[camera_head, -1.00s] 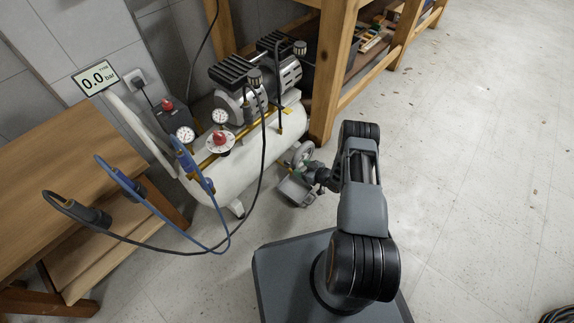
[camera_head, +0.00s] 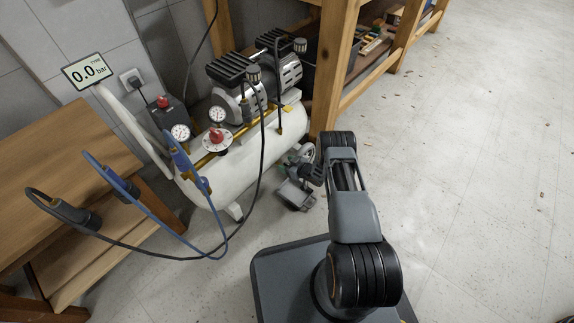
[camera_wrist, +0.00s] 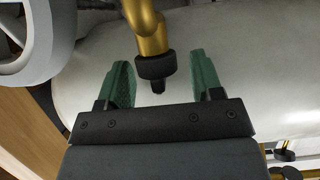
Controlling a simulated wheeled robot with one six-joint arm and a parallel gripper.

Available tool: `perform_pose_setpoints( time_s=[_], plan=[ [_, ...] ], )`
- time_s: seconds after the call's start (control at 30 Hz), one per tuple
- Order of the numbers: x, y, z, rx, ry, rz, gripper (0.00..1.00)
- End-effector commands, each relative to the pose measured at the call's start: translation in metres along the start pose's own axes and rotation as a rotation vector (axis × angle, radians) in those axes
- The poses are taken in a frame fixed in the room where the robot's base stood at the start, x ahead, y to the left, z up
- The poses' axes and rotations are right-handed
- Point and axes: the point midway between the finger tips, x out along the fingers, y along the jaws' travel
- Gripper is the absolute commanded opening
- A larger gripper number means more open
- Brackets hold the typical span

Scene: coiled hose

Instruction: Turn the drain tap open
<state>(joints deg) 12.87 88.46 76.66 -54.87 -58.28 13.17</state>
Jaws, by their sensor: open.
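A brass elbow pipe (camera_wrist: 148,32) with a black collar and short black tip (camera_wrist: 156,68) shows in the wrist view, in front of the white tank (camera_wrist: 250,70). It looks like the drain tap, but I cannot tell its turned position. My gripper (camera_wrist: 160,82) is open, its two green fingers on either side of the black tip, with gaps on both sides. In the head view, the white tank (camera_head: 240,165) belongs to the compressor, and my wrist is low beside its right end. The tap is not discernible there.
A grey wheel (camera_wrist: 22,40) is close at the upper left of the wrist view. A wooden table (camera_head: 60,165) stands left, with blue and black hoses (camera_head: 150,255) hanging nearby. A wooden bench leg (camera_head: 333,75) stands behind my arm.

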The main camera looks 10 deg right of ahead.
Motion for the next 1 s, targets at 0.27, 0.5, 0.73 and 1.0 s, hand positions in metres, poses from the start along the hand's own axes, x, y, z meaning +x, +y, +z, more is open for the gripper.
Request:
perform_pose_setpoints(
  time_s=[0.27,0.5,0.73,1.0],
  plan=[
    [-0.0002,0.0000,0.0000,0.000,0.000,0.000,0.38],
    [-0.0002,-0.0002,0.0001,0.000,0.000,-0.001,0.15],
    [-0.0003,-0.0008,-0.0001,0.006,-0.001,0.014,0.12],
    [-0.0001,-0.0020,-0.0006,0.061,-0.002,0.144,0.12]
  ],
)
